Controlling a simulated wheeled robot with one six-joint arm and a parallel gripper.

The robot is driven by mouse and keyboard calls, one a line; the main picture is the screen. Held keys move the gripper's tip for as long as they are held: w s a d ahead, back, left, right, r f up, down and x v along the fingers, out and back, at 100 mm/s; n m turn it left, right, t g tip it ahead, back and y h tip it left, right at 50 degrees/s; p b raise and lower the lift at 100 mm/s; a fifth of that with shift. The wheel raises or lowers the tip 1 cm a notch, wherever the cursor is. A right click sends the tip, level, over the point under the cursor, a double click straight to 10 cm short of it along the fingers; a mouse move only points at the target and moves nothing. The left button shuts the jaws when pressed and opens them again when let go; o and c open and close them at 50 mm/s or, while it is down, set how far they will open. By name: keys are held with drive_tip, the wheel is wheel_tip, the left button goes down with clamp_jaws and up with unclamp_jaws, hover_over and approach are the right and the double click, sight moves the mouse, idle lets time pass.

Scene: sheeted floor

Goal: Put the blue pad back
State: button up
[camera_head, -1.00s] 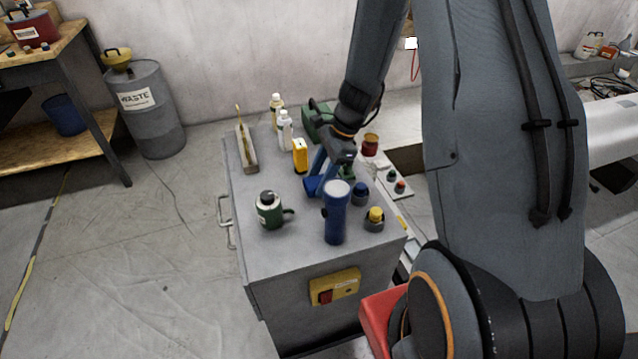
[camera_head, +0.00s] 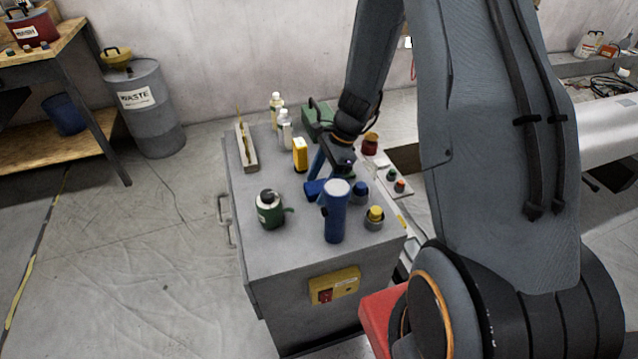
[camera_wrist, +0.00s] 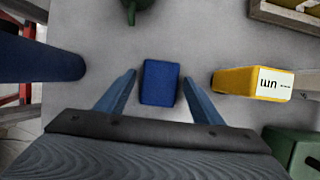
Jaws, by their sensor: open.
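The blue pad (camera_wrist: 160,82) is a small block lying on the grey cabinet top. In the wrist view it lies between the two fingers of my gripper (camera_wrist: 159,77), with a gap on each side. The head view shows the blue pad (camera_head: 315,188) just behind the blue flashlight, partly hidden. My gripper is open and empty, pointing down over the pad; its fingertips are hard to make out in the head view.
On the grey cabinet (camera_head: 285,250), the upright blue flashlight (camera_head: 335,220) stands in front of my gripper. Dishes with a blue cap (camera_head: 360,188) and yellow cap (camera_head: 376,214) are at right.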

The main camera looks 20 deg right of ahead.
drive_tip(key=b+v, duration=0.1)
drive_tip(key=v, duration=1.1)
drive_tip(key=shift+r, duration=0.2)
